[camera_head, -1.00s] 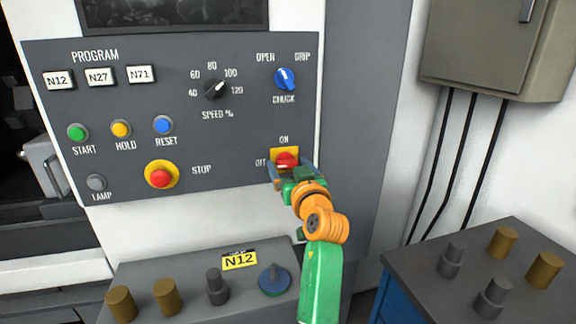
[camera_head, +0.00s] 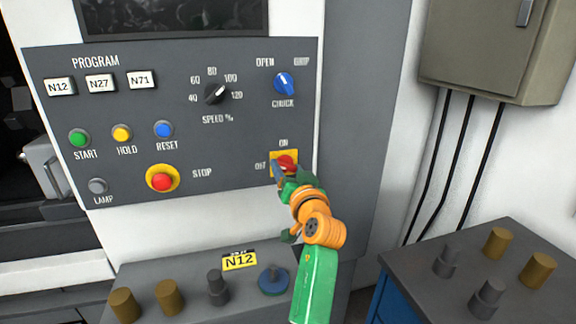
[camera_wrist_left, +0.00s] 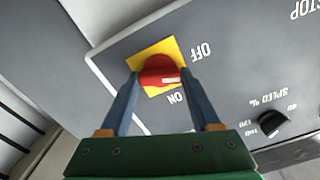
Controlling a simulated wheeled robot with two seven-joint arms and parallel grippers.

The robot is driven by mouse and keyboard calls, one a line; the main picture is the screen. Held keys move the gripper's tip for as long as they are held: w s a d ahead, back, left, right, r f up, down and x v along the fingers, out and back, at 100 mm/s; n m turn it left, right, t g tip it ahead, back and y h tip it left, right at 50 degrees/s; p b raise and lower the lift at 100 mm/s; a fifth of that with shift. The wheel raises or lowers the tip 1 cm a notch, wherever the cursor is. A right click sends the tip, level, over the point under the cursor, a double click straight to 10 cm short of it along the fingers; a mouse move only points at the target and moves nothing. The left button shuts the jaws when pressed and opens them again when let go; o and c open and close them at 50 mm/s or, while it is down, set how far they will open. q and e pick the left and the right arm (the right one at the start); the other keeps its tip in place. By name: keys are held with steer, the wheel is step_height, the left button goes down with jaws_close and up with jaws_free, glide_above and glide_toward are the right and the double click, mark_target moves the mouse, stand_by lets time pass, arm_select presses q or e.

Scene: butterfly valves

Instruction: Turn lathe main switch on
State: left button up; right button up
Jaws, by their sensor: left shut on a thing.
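The lathe main switch is a red knob (camera_head: 286,162) on a yellow square plate (camera_head: 293,155), low at the right of the grey panel. ON is printed above it and OFF to its left. My left gripper (camera_head: 284,171) is at the switch, its hand partly hiding it. In the left wrist view the gripper's two blue fingers (camera_wrist_left: 158,80) stand on either side of the red knob and are shut on it. The knob's white mark points between the OFF and ON labels there. My right gripper is not in view.
The emergency stop (camera_head: 162,181) and speed dial (camera_head: 215,93) lie left of the switch; the blue chuck knob (camera_head: 284,84) is above it. A ledge with pegs (camera_head: 217,288) is below. A blue cabinet (camera_head: 400,304) stands at the lower right.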

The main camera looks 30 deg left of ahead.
arm_select(q)
steer(key=m+p, duration=0.2)
steer(key=m, duration=0.1)
steer(key=shift+r+m, duration=0.15)
steer(key=shift+m, duration=0.25)
steer(key=m+p, duration=0.2)
steer(key=m, duration=0.1)
steer(key=m+p, duration=0.2)
steer(key=m, duration=0.2)
steer(key=shift+m+p, duration=0.9)
steer(key=shift+m, duration=0.3)
steer(key=shift+f+m, duration=0.25)
steer(key=shift+m, duration=0.15)
steer(key=o, duration=1.4)
steer(key=shift+c, duration=0.2)
steer(key=shift+d, duration=0.1)
